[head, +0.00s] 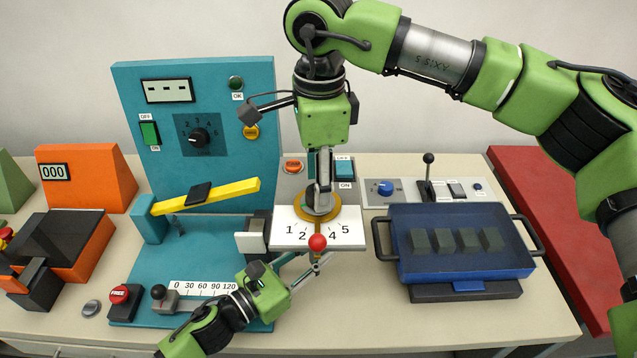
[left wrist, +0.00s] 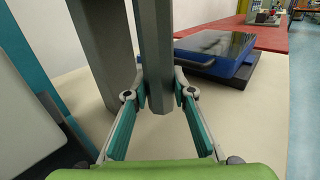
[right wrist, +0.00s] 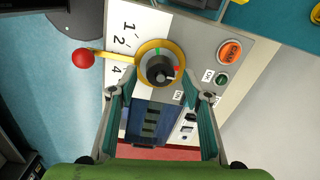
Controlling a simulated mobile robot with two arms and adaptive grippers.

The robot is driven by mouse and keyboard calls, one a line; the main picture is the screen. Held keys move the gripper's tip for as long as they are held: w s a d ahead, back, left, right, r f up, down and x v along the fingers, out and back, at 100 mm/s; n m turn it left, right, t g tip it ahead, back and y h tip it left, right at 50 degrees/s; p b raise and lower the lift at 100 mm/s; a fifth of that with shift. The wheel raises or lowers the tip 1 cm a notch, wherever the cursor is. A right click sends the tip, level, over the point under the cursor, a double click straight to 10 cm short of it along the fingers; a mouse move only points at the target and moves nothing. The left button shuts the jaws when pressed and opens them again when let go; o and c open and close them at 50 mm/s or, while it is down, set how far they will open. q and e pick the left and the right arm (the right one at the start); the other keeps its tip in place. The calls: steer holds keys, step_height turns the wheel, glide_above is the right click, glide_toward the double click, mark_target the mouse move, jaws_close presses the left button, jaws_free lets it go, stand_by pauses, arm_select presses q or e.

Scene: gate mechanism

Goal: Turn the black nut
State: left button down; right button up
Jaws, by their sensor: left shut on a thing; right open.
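The black nut (right wrist: 158,68) sits in the middle of a yellow ring (right wrist: 143,50) on the white number plate (right wrist: 122,20). A yellow lever with a red ball (right wrist: 83,59) sticks out from the ring; the red ball also shows in the head view (head: 317,242). My right gripper (right wrist: 158,84) is open and points down over the ring. The nut lies between its fingertips in the right wrist view, with no clear contact. In the head view the nut is hidden. My left gripper (left wrist: 161,92) is shut on a grey post (left wrist: 155,45), low in front of the plate.
A thicker grey post (left wrist: 100,55) stands beside the held one. A teal panel (head: 205,120) with a yellow bar (head: 225,192) is at the left. A blue tray (head: 465,268) with several dark blocks is at the right. The table front (head: 400,315) has free room.

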step_height(320, 180, up, 11)
steer(key=shift+s, duration=0.25)
step_height(320, 180, up, 12)
steer(key=shift+s, duration=0.3)
stand_by(0.4)
steer(key=shift+d+f, duration=0.1)
arm_select(q)
steer(key=c, duration=1.3)
jaws_free()
steer(key=shift+o, duration=0.2)
steer(key=shift+a, duration=0.1)
steer(key=b+v, duration=0.1)
steer(key=v, duration=0.5)
steer(key=shift+s+a+f, duration=0.15)
steer(key=shift+s, duration=0.1)
steer(key=shift+s+a+b, duration=0.35)
steer(key=shift+s+a, duration=0.1)
steer(key=shift+a, duration=0.1)
arm_select(e)
steer(key=shift+f, duration=0.8)
